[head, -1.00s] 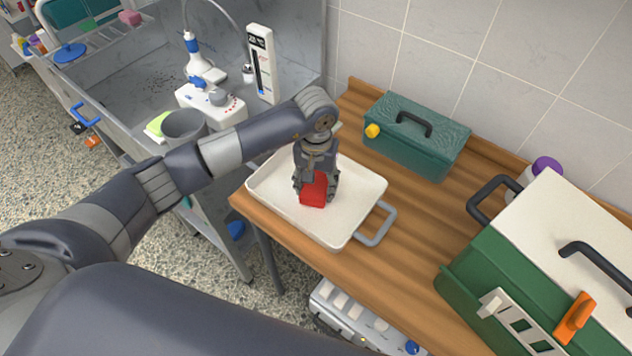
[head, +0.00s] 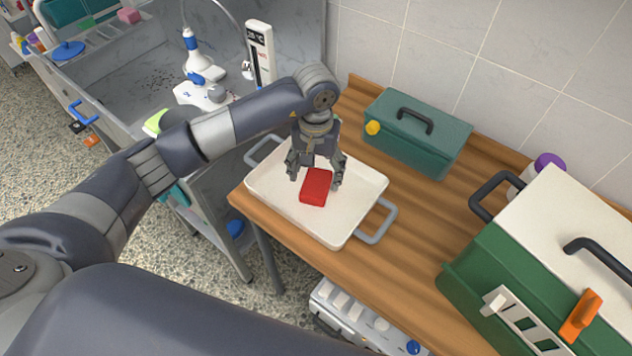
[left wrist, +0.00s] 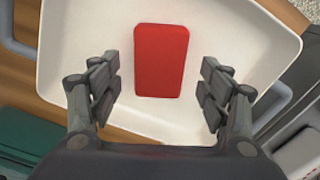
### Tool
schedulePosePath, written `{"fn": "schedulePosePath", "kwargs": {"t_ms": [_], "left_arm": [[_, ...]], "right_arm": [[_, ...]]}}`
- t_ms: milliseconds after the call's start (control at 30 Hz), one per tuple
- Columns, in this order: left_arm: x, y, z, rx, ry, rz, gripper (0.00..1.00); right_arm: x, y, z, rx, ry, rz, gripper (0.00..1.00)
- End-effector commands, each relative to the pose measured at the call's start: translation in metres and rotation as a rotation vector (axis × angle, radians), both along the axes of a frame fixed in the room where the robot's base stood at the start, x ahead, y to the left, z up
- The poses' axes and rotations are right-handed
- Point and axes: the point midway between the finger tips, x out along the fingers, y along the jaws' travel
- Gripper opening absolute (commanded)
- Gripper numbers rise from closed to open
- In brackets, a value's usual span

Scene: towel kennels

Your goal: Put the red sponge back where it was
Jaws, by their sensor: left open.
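The red sponge (head: 316,187) lies in the white tray (head: 348,222) on the wooden table. It also shows in the left wrist view (left wrist: 161,60), flat on the tray floor between and ahead of my open fingers. My left gripper (head: 317,178) is open just above the sponge, with one finger to each side of it and a gap on both sides. In the left wrist view its fingertips (left wrist: 160,85) stand clear of the sponge. My right gripper is not in view.
A teal toolbox (head: 418,132) stands behind the tray. A green carrier with a white lid (head: 560,240) and an orange latch stands at the right. A metal sink (head: 150,75) is at the left. Bare table lies between tray and carrier.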

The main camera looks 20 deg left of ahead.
Motion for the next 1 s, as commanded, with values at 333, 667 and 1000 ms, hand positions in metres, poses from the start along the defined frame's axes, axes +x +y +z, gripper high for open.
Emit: {"fn": "schedulePosePath", "kwargs": {"t_ms": [333,667,1000], "left_arm": [[0.0,0.0,0.064,0.0,-0.003,0.0,0.71],[-0.001,0.0,0.082,0.001,0.0,0.001,0.71],[0.0,0.0,0.081,0.0,0.0,0.001,0.71]], "right_arm": [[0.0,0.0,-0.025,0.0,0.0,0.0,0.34],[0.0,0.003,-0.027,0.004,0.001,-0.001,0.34],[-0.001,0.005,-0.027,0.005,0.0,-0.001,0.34]]}}
